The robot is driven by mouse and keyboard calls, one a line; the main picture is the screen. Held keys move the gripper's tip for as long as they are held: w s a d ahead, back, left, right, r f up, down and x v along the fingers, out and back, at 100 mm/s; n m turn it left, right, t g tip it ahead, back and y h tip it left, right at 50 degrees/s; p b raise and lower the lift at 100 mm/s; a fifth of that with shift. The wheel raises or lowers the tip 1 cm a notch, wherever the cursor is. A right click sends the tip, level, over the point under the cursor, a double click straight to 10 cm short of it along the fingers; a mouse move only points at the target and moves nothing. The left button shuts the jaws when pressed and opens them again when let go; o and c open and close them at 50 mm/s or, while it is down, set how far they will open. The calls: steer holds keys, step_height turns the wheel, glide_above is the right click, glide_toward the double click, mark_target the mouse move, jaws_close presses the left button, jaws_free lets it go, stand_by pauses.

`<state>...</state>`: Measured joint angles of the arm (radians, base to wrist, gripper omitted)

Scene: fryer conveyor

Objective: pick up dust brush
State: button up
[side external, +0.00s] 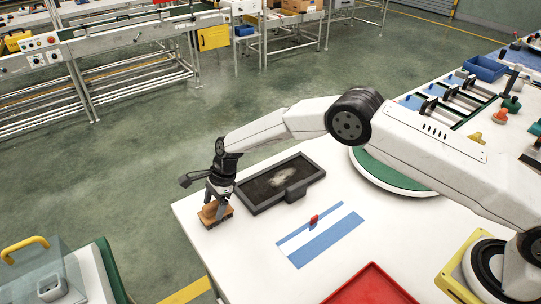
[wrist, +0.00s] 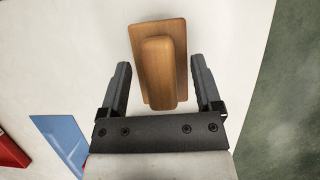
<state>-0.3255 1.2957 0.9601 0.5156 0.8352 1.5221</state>
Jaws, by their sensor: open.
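The dust brush (side external: 209,217) is a wooden block with dark bristles below, standing on the white table near its left corner. In the wrist view the brush (wrist: 159,60) shows from above as a brown rectangular plate with a raised rounded handle along it. My gripper (side external: 216,204) is directly over the brush in the side view. In the wrist view my gripper (wrist: 159,78) is open, with one finger on each side of the handle's near part and gaps on both sides. The fingertips' height against the handle is hard to tell.
A black tray (side external: 243,203) with pale dust lies right beside the brush. A blue and white striped mat (side external: 318,245) with a small red item (side external: 314,220) is nearer the camera, and a red tray (side external: 372,288) is at the front. The table edge is close to the brush.

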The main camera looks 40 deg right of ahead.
mark_target(210, 206)
steer(key=shift+c, duration=0.2)
jaws_close()
steer(key=shift+r, duration=0.15)
steer(key=shift+r, duration=1.6)
steer(key=s+d+r, duration=0.5)
steer(key=s+r, duration=0.4)
steer(key=s, duration=0.4)
steer(key=shift+r, duration=0.3)
